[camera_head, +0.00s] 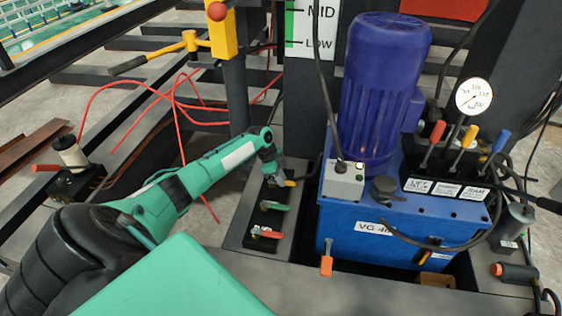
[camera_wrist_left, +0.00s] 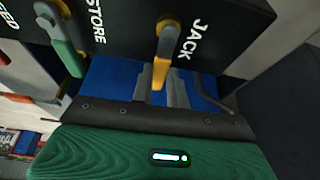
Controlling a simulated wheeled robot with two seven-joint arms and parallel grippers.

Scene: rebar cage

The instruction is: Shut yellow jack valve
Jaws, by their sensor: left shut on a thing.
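The yellow jack valve handle (camera_wrist_left: 161,72) hangs from its pivot beside the word JACK on a black block in the left wrist view. Its lower end is between the two grey fingers of my left gripper (camera_wrist_left: 164,95), which is shut on it. In the head view, my left gripper (camera_head: 281,179) is at the far end of the valve row, and a bit of the yellow handle (camera_head: 290,183) shows at the fingertips. The fingers and arm hide the rest there. My right gripper is not in view.
Nearer in the same row are a green-handled valve (camera_head: 273,205) and a red-handled valve (camera_head: 265,234). The green handle (camera_wrist_left: 68,52), by the word STORE, is close to my left gripper. A blue pump unit (camera_head: 345,222) stands to the right. Red hoses (camera_head: 172,100) lie left.

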